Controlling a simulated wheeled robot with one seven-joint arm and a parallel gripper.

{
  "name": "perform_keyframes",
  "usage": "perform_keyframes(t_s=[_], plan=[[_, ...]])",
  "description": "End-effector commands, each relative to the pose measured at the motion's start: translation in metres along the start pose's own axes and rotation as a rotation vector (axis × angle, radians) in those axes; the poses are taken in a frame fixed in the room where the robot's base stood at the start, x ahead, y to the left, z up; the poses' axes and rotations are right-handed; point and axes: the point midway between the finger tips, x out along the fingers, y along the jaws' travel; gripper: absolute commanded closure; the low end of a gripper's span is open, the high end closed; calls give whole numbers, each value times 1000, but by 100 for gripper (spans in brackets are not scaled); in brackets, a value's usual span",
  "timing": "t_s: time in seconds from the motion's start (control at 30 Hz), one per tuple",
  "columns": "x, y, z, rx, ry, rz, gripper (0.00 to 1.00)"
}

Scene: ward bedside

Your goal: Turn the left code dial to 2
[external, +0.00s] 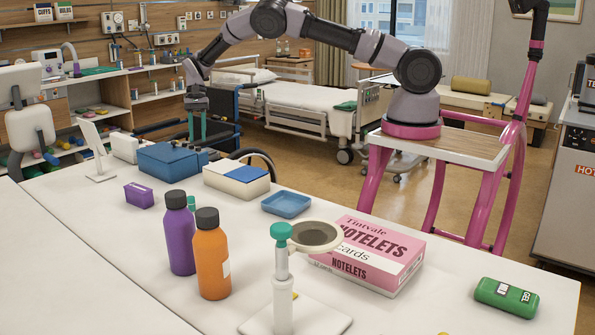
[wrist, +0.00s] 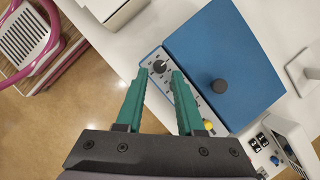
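A blue box (external: 170,160) sits on the white table at the left in the external view. In the wrist view, the blue box (wrist: 220,55) has a dark round knob on its lid and a light panel strip along its near edge. A black dial (wrist: 158,67) with marks around it is on that strip; its setting is too small to read. My gripper (wrist: 160,74) is open, its two teal fingers apart with the dial showing between their tips. Part of the strip is hidden behind the right finger. In the external view, my gripper (external: 197,127) points down above the box's far side.
A yellow button (wrist: 208,126) lies further along the strip. A white device (wrist: 285,143) is at lower right in the wrist view. A white box with a blue top (external: 237,179) stands right of the blue box, and a purple block (external: 138,195) stands in front.

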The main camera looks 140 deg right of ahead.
Motion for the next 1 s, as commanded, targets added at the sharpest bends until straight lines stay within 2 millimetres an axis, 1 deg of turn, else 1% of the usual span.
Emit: perform_keyframes(t_s=[0.03, 0.2, 0.5, 0.53, 0.57, 0.6, 0.63, 1.0], plan=[[8, 0, 0, 1, -2, 2, 63], [21, 0, 0, 0, 0, 0, 63], [24, 0, 0, 0, 0, -1, 63], [24, 0, 0, 0, 0, -1, 67], [24, 0, 0, 0, 0, -1, 78], [24, 0, 0, 0, 0, -1, 94], [24, 0, 0, 0, 0, -1, 100], [23, 0, 0, 31, 0, -15, 100]])
